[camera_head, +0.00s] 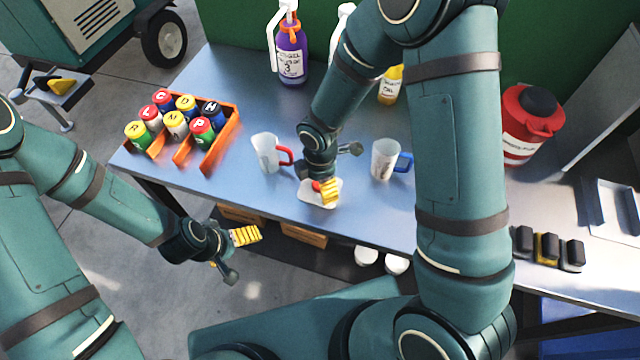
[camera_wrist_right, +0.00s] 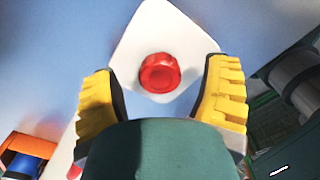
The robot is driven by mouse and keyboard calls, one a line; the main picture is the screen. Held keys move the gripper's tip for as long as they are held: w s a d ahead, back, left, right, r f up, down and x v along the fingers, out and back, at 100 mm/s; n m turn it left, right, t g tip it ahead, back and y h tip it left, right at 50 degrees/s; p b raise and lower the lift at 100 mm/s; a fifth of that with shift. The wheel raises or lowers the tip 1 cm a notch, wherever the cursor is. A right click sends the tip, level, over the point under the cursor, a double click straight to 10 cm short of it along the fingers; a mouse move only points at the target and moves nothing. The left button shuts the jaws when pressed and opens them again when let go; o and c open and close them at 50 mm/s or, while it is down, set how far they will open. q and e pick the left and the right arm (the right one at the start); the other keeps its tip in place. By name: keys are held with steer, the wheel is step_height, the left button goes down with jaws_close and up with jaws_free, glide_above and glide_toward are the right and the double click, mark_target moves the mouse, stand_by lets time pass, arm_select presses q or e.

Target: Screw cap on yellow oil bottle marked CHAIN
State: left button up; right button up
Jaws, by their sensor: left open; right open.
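A red cap (camera_wrist_right: 160,73) lies on a white square pad (camera_wrist_right: 150,30) on the bench. In the right wrist view it sits between the two yellow fingers of my right gripper (camera_wrist_right: 163,95), which is open and apart from it. In the head view my right gripper (camera_head: 328,191) is over the pad (camera_head: 310,196) and partly covers it. The yellow bottle (camera_head: 390,88) with a white label stands upright at the back of the bench, partly hidden by my right arm; its label is too small to read surely. My left gripper (camera_head: 246,236) is open and empty before the bench's front edge.
Measuring jugs with a red handle (camera_head: 266,153) and a blue handle (camera_head: 386,160) flank the pad. An orange rack (camera_head: 232,125) of several cans stands left. A purple bottle (camera_head: 291,55) and a red container (camera_head: 527,130) stand at the back. Dark blocks (camera_head: 547,248) lie right.

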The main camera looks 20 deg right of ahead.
steer(key=shift+f, duration=0.45)
steer(key=c, duration=0.9)
arm_select(q)
steer(key=shift+r+p, duration=0.7)
steer(key=shift+r, duration=0.1)
arm_select(e)
step_height(320, 180, up, 10)
steer(key=shift+r, duration=0.1)
